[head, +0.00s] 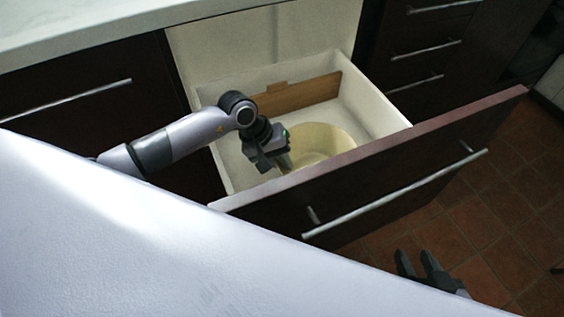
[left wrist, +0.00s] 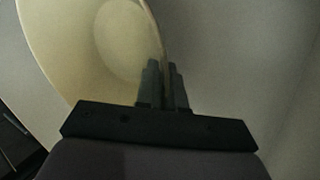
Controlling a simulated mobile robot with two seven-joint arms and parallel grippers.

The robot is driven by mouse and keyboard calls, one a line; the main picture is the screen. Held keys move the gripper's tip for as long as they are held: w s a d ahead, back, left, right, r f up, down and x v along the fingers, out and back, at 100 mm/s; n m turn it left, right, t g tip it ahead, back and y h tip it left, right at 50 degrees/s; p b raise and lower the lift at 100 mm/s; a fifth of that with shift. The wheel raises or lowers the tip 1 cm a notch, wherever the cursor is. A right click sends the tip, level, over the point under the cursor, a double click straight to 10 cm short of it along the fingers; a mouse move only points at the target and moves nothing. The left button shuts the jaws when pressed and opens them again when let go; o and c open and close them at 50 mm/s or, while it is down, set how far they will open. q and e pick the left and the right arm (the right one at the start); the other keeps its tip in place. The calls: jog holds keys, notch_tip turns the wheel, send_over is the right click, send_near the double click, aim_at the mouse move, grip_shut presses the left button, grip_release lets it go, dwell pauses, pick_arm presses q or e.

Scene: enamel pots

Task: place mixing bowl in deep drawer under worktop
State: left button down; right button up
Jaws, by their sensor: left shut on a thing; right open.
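The mixing bowl (head: 325,140) is cream-yellow and sits inside the open deep drawer (head: 368,102), its near side partly hidden by the drawer front. My left gripper (head: 284,162) reaches down into the drawer and is shut on the bowl's left rim. In the left wrist view the bowl (left wrist: 75,45) fills the upper left, and the fingers of the left gripper (left wrist: 162,85) pinch its wall. I cannot tell whether the bowl rests on the drawer floor. My right gripper (head: 418,266) is open and empty, low over the floor outside the drawer.
A wooden divider (head: 300,93) stands at the drawer's back. The dark drawer front (head: 400,165) with its long bar handle juts out over the tiled floor (head: 480,225). The pale worktop (head: 90,30) lies above. Closed drawers (head: 430,50) stand at right.

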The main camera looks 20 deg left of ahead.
jog(key=shift+w+a+r, duration=0.15)
jog(key=shift+r, duration=0.1)
pick_arm(q)
jog(key=shift+f, duration=0.15)
jog(key=c, duration=1.7)
grip_release()
jog(key=shift+f, duration=0.2)
jog(key=o, duration=0.5)
jog(key=shift+r, duration=0.1)
jog(key=shift+c, duration=0.2)
pick_arm(e)
jog(key=shift+a+r, duration=0.1)
jog(key=shift+a, duration=0.05)
pick_arm(q)
jog(key=shift+r, duration=0.1)
pick_arm(e)
jog(key=shift+r, duration=0.1)
pick_arm(q)
jog(key=shift+r, duration=0.2)
jog(key=p+v, duration=0.2)
jog(key=v, duration=0.9)
jog(key=shift+a+r, duration=0.15)
jog(key=shift+r, duration=0.15)
pick_arm(e)
jog(key=shift+s+d+f+m+h, duration=0.15)
jog(key=shift+s+d+f, duration=0.1)
jog(key=shift+d+f, duration=0.25)
jog(key=shift+s+d+f+m+h, duration=0.15)
jog(key=shift+s+d+f, duration=0.15)
jog(key=shift+d, duration=0.3)
